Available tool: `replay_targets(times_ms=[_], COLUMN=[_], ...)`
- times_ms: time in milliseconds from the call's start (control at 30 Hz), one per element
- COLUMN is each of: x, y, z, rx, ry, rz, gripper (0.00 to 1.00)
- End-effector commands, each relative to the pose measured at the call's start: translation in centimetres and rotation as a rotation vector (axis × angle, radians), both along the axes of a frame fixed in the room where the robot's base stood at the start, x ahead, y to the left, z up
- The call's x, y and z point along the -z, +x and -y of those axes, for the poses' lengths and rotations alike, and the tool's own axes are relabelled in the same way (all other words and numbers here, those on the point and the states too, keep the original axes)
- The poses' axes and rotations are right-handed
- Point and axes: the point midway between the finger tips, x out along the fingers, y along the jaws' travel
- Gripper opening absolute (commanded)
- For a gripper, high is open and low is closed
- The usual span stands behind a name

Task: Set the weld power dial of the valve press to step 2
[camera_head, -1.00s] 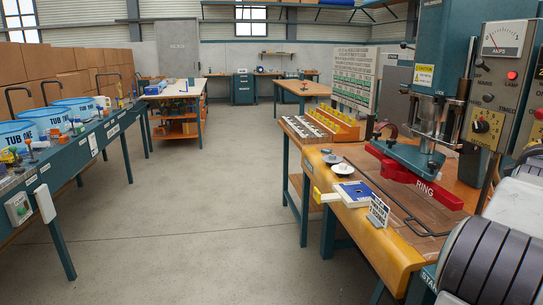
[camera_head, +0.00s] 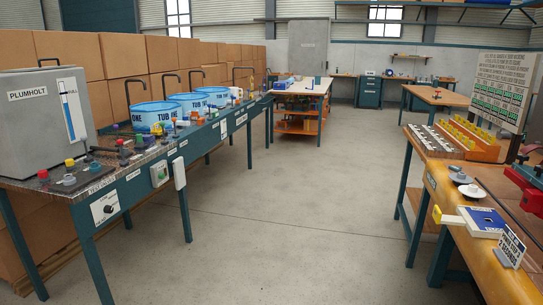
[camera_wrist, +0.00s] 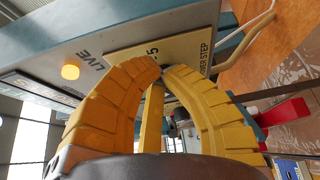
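In the wrist view, my gripper's yellow fingers (camera_wrist: 164,70) are at a grey machine panel (camera_wrist: 100,45) with a tan label plate (camera_wrist: 185,48) reading "…OWER STEP" and a "5". The fingertips are almost together in front of this plate. The dial itself is hidden behind the fingers, so its setting and any contact cannot be told. An amber lamp (camera_wrist: 70,72) beside the word LIVE is lit on the same panel. In the head view, my gripper and the press controls are out of frame; only a red block (camera_head: 530,200) shows at the right edge.
The right bench (camera_head: 448,222) carries a blue-and-white plate (camera_head: 484,221), grey discs (camera_head: 472,191) and a lettered sign (camera_head: 510,250). The left bench (camera_head: 150,197) holds a grey PLUMHOLT box (camera_head: 35,115) and blue tubs (camera_head: 157,115). The floor (camera_head: 310,220) between is clear.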

Motion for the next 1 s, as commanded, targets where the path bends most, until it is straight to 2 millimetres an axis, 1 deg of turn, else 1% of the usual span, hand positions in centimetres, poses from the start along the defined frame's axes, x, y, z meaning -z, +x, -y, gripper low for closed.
replay_targets(times_ms=[433, 1000], x=[-0.57, -0.55], y=[0.0, -0.28], z=[0.01, -0.1], rx=[0.0, 0.004], ry=[0.001, 0.001], rz=[0.0, 0.0], gripper=[0.0, 0.0])
